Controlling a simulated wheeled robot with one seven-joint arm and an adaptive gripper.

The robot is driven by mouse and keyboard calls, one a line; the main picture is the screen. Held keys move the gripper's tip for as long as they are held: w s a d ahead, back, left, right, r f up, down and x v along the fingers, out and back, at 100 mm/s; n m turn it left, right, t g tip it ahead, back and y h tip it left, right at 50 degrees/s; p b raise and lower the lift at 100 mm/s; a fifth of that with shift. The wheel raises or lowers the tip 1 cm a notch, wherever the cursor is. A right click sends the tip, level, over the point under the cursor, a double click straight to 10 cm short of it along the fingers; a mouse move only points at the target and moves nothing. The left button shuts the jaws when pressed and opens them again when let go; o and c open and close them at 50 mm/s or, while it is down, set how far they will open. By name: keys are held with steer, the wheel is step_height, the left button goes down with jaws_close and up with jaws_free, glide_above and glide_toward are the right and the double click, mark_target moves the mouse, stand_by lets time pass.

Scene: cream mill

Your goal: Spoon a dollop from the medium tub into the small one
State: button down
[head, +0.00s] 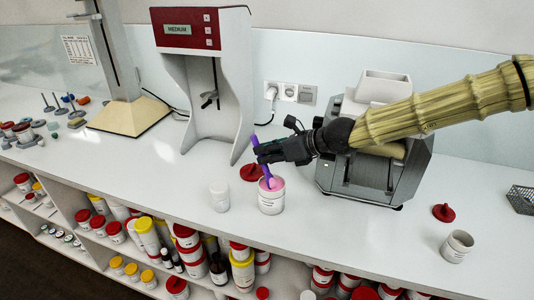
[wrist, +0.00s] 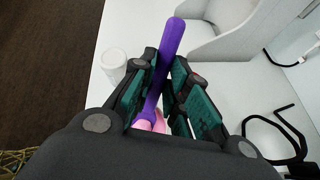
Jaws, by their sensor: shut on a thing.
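My gripper (head: 268,153) is shut on a purple spoon (head: 262,165), which stands slightly tilted. The spoon's lower end is down in a white tub (head: 271,206) holding pink cream (head: 272,184); its tip is hidden. In the wrist view the spoon's handle (wrist: 171,48) rises between the fingers (wrist: 162,88), with pink (wrist: 152,124) showing below. Another open white tub (head: 456,247) stands at the right of the counter; I cannot tell what is in it. The tubs' labels are too small to read.
A white container (head: 219,197) stands just left of the pink tub. A red lid (head: 251,172) lies behind it, and another (head: 444,212) near the right tub. A mixer (head: 203,70) and a grey machine (head: 370,165) stand behind. The counter between the tubs is clear.

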mark_target(254, 139)
steer(key=shift+r+p, duration=2.15)
steer(key=shift+r, duration=0.65)
